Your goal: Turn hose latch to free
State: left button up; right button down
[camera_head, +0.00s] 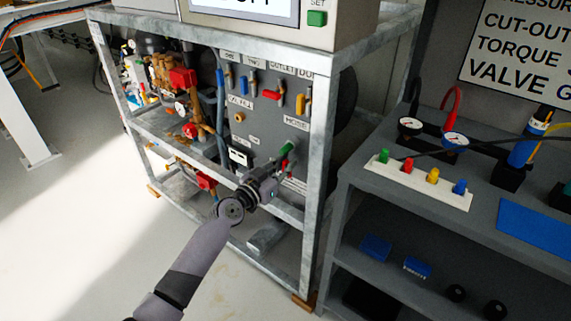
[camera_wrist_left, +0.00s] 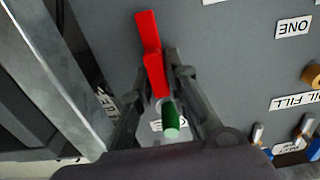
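The hose latch shows in the left wrist view as a red lever (camera_wrist_left: 154,62) with a green piece (camera_wrist_left: 171,122) at its near end, on the grey panel (camera_wrist_left: 235,50). In the head view the green piece (camera_head: 288,148) shows below the HOSE label (camera_head: 296,124). My left gripper (camera_head: 277,168) is at this spot and hides much of the latch. In the left wrist view its two fingers (camera_wrist_left: 157,80) stand on either side of the red lever, with some gap at the left finger, so it looks open. My right gripper is not in view.
Blue, red and yellow handles (camera_head: 272,95) sit higher on the panel. A galvanized frame post (camera_head: 318,180) stands right of the gripper. A grey bench (camera_head: 400,200) with gauges and a white strip of coloured knobs (camera_head: 418,181) is further right. The floor at left is clear.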

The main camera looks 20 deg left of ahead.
pick_arm(q)
jog(key=shift+c, duration=1.3)
grip_shut()
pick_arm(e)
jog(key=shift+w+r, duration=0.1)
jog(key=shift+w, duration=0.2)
